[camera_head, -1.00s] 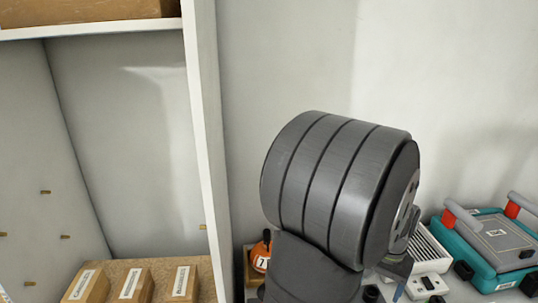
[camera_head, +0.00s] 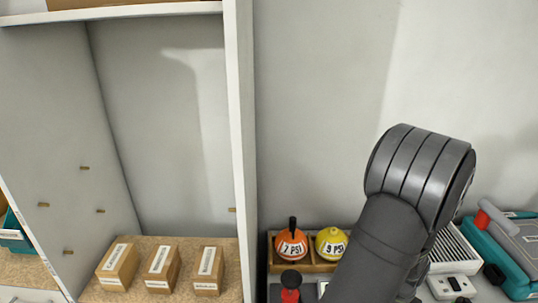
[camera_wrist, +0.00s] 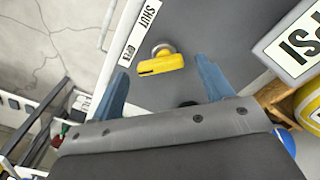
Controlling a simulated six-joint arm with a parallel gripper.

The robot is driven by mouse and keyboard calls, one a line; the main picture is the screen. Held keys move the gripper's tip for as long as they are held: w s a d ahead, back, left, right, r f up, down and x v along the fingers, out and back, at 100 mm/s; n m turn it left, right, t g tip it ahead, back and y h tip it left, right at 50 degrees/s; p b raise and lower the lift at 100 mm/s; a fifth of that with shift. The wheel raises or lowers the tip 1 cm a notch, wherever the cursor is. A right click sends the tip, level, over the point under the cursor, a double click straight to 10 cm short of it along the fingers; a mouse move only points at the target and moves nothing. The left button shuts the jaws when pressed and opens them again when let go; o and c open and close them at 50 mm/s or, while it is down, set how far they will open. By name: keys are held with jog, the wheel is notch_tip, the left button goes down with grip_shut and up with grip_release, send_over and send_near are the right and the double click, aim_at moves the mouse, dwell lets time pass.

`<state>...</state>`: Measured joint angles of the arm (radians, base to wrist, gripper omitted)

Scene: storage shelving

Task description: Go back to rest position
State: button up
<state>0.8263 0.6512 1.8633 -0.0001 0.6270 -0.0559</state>
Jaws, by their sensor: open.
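My gripper (camera_wrist: 168,82) shows in the wrist view with its two blue fingers spread apart. It is open, with nothing held between the fingers. Beyond the fingertips is a grey panel with a yellow handle (camera_wrist: 160,65) on a round metal base, apart from the fingers as far as I can tell. In the head view my dark grey arm stands right of centre; its gripper end is not visible there.
A white shelf unit (camera_head: 240,130) stands at left with several small cardboard boxes (camera_head: 160,262). A teal case (camera_head: 497,262) and a white vented box (camera_head: 452,250) lie at right.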

jog(key=shift+f, duration=0.6)
notch_tip(320, 180, up, 18)
notch_tip(320, 180, down, 18)
jog(key=shift+f, duration=0.1)
jog(key=shift+r+m, duration=0.35)
jog(key=shift+m, duration=0.55)
notch_tip(320, 180, up, 17)
jog(key=f+n, duration=0.2)
jog(key=f, duration=0.2)
jog(key=f+n, duration=0.3)
jog(key=f, duration=0.2)
jog(key=f+n, duration=0.2)
jog(key=f, duration=0.3)
jog(key=shift+w, duration=0.35)
